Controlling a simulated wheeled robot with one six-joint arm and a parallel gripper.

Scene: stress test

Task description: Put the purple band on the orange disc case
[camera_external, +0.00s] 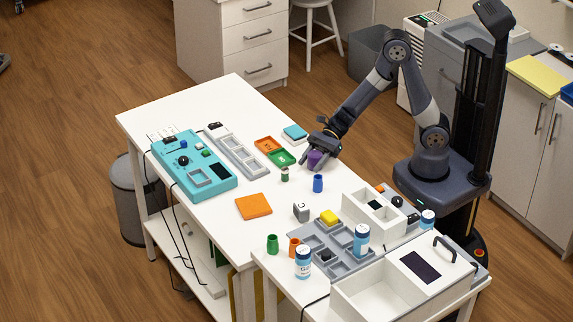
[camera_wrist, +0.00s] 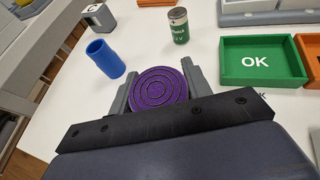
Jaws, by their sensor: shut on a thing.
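The purple band (camera_external: 316,160) is a round roll with concentric rings on its face (camera_wrist: 158,88). My gripper (camera_external: 319,164) is shut on it; in the wrist view one grey finger presses each side of it. I cannot tell whether the band touches the table or is just above it. The orange disc case (camera_external: 254,206) is a flat orange square lying on the white table, left of and nearer the camera than my gripper. Only a sliver of orange, likely the case, shows at the top of the wrist view (camera_wrist: 155,2).
A blue cup (camera_external: 318,183) and a small green-labelled battery (camera_external: 285,174) stand near the band. A green OK tray (camera_external: 281,157) and an orange tray (camera_external: 267,144) lie beyond the battery. A teal panel (camera_external: 192,165) is at left. Table around the orange case is clear.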

